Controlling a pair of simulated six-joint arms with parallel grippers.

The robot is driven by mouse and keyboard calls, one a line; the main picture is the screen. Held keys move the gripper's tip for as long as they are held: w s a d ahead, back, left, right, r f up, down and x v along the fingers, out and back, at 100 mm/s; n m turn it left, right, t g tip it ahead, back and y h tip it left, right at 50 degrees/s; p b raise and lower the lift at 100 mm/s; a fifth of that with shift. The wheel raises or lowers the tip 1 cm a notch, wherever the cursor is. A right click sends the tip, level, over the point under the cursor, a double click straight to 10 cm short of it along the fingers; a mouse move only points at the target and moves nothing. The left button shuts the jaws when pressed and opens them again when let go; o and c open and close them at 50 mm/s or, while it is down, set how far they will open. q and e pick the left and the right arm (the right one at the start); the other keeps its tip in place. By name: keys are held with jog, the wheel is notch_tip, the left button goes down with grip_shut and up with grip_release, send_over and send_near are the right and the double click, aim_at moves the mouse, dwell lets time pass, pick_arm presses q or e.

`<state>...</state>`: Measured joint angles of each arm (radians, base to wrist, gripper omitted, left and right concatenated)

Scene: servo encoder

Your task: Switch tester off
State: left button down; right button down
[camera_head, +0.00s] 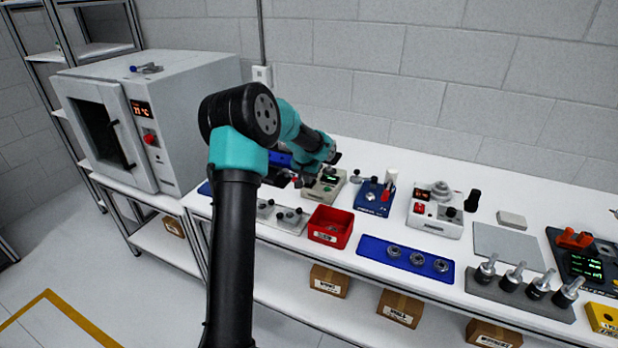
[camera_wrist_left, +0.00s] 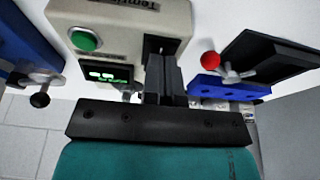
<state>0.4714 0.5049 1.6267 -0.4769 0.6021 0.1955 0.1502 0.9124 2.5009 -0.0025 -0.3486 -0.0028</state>
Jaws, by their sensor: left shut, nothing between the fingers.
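A beige box (camera_head: 324,186), which looks like the tester, stands on the bench by the wall. In the left wrist view the beige box (camera_wrist_left: 120,32) carries a round green button (camera_wrist_left: 85,38), a lit green display (camera_wrist_left: 107,75) and a partly cut-off label. My right gripper is not in view.
A red bin (camera_head: 330,227) stands in front of the box, with a grey fixture plate (camera_head: 282,217) to its left. A blue device (camera_head: 374,198) and a white device (camera_head: 436,214) stand to the right. A blue mat (camera_head: 372,247) holds rings. A white oven (camera_head: 165,115) is at left.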

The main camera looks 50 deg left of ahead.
pick_arm(q)
jog(key=v, duration=1.3)
jog(key=shift+r, duration=0.45)
